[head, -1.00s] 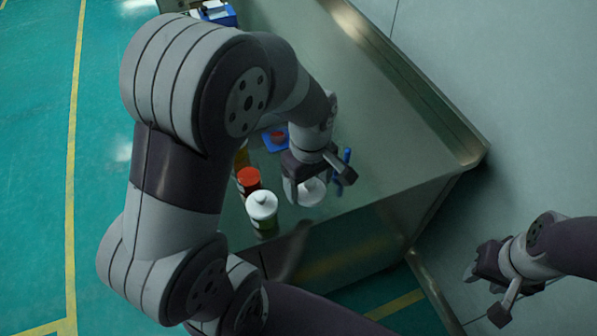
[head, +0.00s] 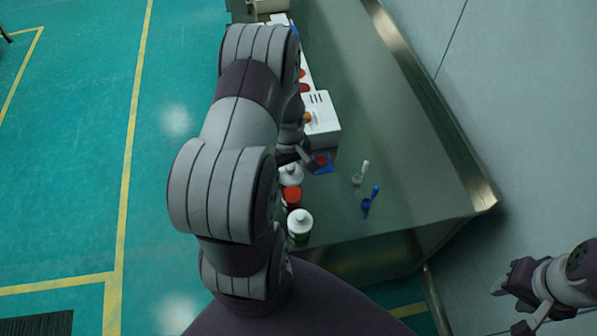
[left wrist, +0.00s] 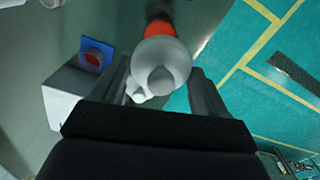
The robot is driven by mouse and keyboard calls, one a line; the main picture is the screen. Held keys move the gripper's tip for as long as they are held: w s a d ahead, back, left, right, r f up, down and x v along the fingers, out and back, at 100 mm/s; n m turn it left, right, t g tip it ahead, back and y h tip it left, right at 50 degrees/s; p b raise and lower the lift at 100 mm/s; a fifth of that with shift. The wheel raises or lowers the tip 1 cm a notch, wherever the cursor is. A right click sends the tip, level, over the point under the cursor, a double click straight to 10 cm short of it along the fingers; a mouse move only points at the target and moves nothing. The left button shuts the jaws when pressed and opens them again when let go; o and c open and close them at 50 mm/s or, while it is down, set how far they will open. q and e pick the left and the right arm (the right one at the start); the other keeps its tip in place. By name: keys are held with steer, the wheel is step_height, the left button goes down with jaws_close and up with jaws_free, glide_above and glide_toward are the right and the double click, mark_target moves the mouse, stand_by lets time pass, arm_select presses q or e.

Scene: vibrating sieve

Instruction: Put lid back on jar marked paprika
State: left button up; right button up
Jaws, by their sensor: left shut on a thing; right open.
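A white lid with a knob (left wrist: 162,72) is between the fingers of my left gripper (left wrist: 163,85), which is shut on it. In the head view the lid (head: 291,175) is just beyond a red-topped jar (head: 292,197). The jar under the lid is hidden, so I cannot tell whether the lid touches it. A white-lidded jar (head: 300,225) stands nearest the table's front edge. No paprika marking is readable. My right gripper (head: 515,300) is open and empty, off the table at the right.
A white machine (head: 321,122) stands beyond the jars. A blue piece with a red round top (head: 321,161) sits beside it. A white scoop (head: 360,174) and a blue scoop (head: 369,199) lie right of the jars. The table's right part is clear.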

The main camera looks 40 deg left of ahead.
arm_select(q)
steer(key=shift+w+f, duration=0.15)
steer(key=shift+f+m, duration=0.15)
steer(key=shift+m, duration=0.15)
step_height(320, 180, down, 5)
steer(key=b, duration=0.4)
steer(key=shift+r+b, duration=0.2)
steer(key=shift+b, duration=0.1)
steer(key=shift+f+b, duration=0.4)
steer(key=shift+f, duration=0.25)
steer(key=shift+r+p, duration=0.1)
steer(key=shift+p, duration=0.2)
steer(key=shift+f, duration=0.2)
stand_by(0.5)
stand_by(0.4)
